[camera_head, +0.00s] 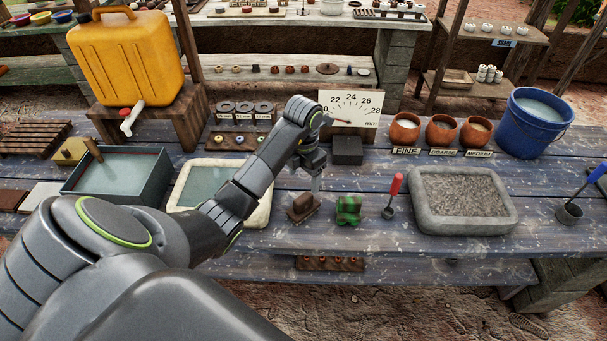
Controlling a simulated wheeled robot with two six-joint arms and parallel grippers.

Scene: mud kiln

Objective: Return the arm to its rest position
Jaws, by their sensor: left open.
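My left arm reaches in from the lower left across the blue plank table. Its gripper (316,188) points down, open, just above or beside a small dark brown block on a base (303,208). I cannot tell whether they touch. Nothing shows held between the fingers. My right gripper is not in view.
A pale basin (258,214) is partly behind my arm. A gauge board (358,104), clay pots (405,130) and a blue bucket (527,135) stand behind.

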